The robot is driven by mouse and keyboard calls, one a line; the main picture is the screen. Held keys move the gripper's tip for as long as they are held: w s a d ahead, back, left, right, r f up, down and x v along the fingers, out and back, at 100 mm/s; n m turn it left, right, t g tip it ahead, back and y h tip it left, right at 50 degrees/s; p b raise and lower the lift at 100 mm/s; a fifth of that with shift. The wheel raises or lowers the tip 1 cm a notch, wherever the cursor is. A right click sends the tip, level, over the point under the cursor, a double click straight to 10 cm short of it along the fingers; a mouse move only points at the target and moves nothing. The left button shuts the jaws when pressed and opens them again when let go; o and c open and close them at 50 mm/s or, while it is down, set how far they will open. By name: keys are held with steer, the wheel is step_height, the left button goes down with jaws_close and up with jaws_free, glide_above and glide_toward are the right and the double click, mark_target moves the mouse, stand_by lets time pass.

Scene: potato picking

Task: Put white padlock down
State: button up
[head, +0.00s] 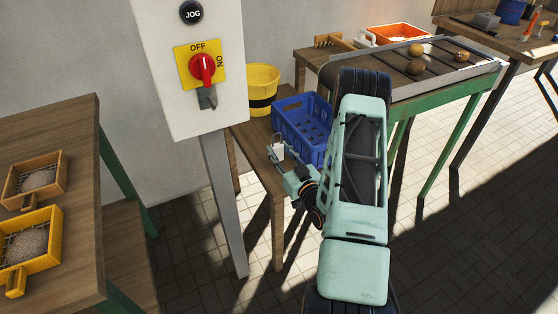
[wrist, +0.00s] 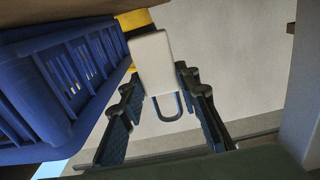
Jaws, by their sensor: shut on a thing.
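The white padlock (wrist: 152,62) is between the fingers of my gripper (wrist: 158,82) in the wrist view, its grey shackle pointing toward the palm. The gripper is shut on it. In the head view the padlock (head: 277,151) shows small and pale at the tip of my gripper (head: 279,161). It is over the low wooden bench (head: 252,141), in front of the blue crate (head: 301,126). I cannot tell whether the padlock touches the bench top.
A yellow bucket (head: 263,84) with a black band stands behind the crate. The grey control post (head: 222,190), with a red switch (head: 202,69), stands close on the left. The left part of the bench top looks bare. A sorting table (head: 437,83) with several potatoes is at the right.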

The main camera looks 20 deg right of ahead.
steer(key=shift+w+d+f, duration=0.1)
steer(key=shift+w+f, duration=0.3)
steer(key=shift+f, duration=0.1)
steer(key=shift+f+b, duration=0.35)
steer(key=shift+f, duration=1.1)
steer(key=shift+f, duration=0.2)
steer(key=o, duration=1.2)
steer(key=shift+r, duration=0.1)
